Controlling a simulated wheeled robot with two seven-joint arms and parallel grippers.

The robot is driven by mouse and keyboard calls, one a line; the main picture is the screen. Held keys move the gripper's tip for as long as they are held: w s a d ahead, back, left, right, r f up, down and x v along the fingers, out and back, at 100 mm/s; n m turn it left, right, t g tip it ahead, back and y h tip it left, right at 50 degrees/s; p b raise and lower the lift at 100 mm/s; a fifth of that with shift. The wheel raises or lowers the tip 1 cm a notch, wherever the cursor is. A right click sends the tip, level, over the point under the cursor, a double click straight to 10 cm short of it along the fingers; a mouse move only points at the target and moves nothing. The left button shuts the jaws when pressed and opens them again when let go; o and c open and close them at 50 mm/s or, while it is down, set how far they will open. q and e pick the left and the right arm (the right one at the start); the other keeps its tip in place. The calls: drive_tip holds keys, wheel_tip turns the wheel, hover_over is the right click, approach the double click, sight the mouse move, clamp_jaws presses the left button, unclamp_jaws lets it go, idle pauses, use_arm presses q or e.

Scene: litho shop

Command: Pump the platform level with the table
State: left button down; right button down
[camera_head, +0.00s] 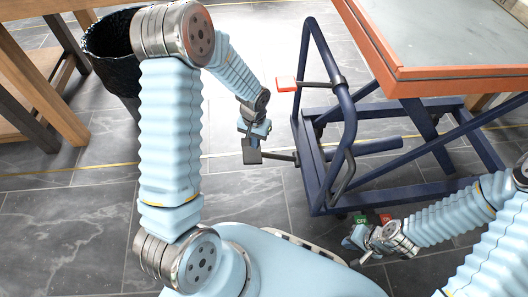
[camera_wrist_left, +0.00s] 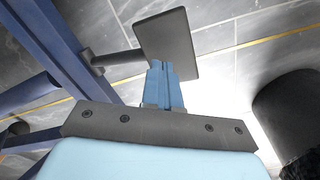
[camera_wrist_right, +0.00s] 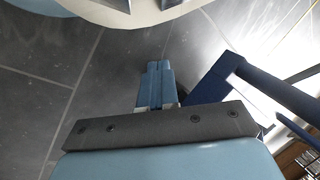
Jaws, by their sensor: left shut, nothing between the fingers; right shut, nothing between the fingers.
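The lift cart's platform (camera_head: 450,35) has a grey top and orange rim at the upper right, above a dark blue frame (camera_head: 310,165). A black foot pedal (camera_head: 252,157) sticks out left from the frame on a rod; it also shows in the left wrist view (camera_wrist_left: 178,40). My left gripper (camera_head: 248,138) is shut and empty, its fingertips at the black pedal; whether they touch it is unclear. A red pedal (camera_head: 286,84) sits farther back. My right gripper (camera_head: 358,244) is shut and empty, low beside the frame's near corner.
A green tab marked OFF (camera_head: 361,219) and a red tab (camera_head: 385,218) sit at the frame's near corner. A black bin (camera_head: 110,50) and wooden table legs (camera_head: 55,75) stand at the left. Tiled floor (camera_head: 60,220) is open between.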

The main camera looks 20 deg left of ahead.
sight(257, 151)
use_arm(q)
drive_tip(key=shift+w+d+f+b, duration=0.1)
drive_tip(key=shift+d+f+b, duration=0.05)
drive_tip(key=shift+f+b, duration=1.65)
drive_tip(key=shift+w+d+f+b, duration=0.15)
drive_tip(key=shift+f+b, duration=1.25)
drive_tip(key=shift+f, duration=0.75)
wheel_tip(257, 151, up, 8)
drive_tip(key=p, duration=0.6)
drive_tip(key=shift+r, duration=0.1)
drive_tip(key=s+d+n+h+p, duration=0.1)
drive_tip(key=s+d+h+p, duration=0.3)
drive_tip(key=s+d+p, duration=0.6)
drive_tip(key=s+d, duration=0.4)
drive_tip(key=s, duration=0.2)
drive_tip(key=shift+s+f+t+p, duration=0.2)
drive_tip(key=shift+t+p, duration=0.1)
drive_tip(key=shift+t, duration=0.1)
